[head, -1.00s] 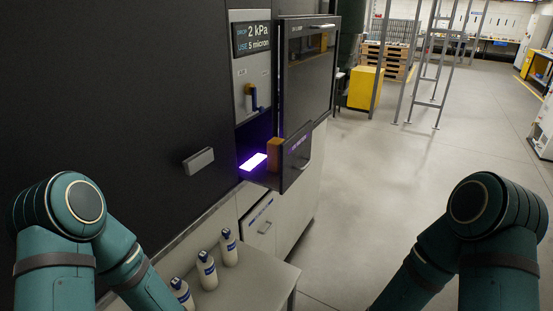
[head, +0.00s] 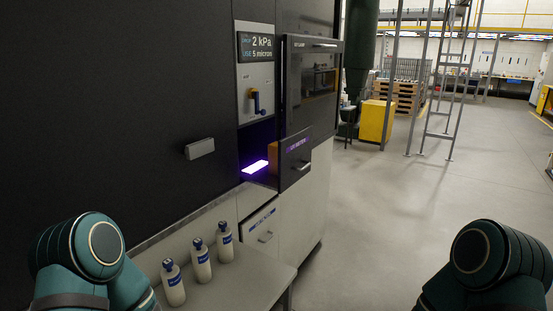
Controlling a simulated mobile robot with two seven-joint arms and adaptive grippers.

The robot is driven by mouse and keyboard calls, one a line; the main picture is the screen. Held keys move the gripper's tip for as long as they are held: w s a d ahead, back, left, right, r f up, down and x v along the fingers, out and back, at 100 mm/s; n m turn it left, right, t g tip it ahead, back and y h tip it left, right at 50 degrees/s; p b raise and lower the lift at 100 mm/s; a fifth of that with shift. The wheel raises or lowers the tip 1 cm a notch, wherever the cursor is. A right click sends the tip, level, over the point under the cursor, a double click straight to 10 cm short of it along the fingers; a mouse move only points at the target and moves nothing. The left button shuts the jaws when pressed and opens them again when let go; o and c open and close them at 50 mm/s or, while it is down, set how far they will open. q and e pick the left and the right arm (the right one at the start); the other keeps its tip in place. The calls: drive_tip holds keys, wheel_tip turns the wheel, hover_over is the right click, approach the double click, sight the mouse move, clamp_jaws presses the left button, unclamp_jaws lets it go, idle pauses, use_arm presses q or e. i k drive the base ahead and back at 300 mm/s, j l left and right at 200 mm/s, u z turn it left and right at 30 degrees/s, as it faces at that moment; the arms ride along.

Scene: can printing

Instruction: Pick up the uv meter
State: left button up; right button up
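An orange-brown block, probably the uv meter (head: 273,153), stands inside an open drawer in the dark machine, partly hidden behind the drawer's front (head: 295,160). A small purple label on that front appears to read "UV METERS", but it is blurred. A glowing white-violet panel (head: 255,167) lies left of the block. Neither gripper is in view; only teal links of my two arms show at the bottom left and bottom right, well apart from the drawer.
Several white bottles, including one at the right (head: 224,242), stand on a pale bench (head: 235,278) in front of the machine. A lower labelled drawer (head: 262,232) looks slightly open. A handle (head: 200,149) juts out at left. Open floor (head: 385,220) lies to the right.

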sight(272, 147)
drive_tip(key=i+l+u, duration=0.1)
drive_tip(key=i+l, duration=0.15)
drive_tip(key=i+l+u, duration=0.15)
drive_tip(key=l, duration=0.25)
drive_tip(key=i+l+u, duration=0.1)
drive_tip(key=i+l, duration=0.2)
drive_tip(key=i+l+u, duration=0.1)
drive_tip(key=l, duration=0.4)
drive_tip(key=i+l+u, duration=0.1)
drive_tip(key=i+l, duration=0.15)
drive_tip(key=l, duration=0.15)
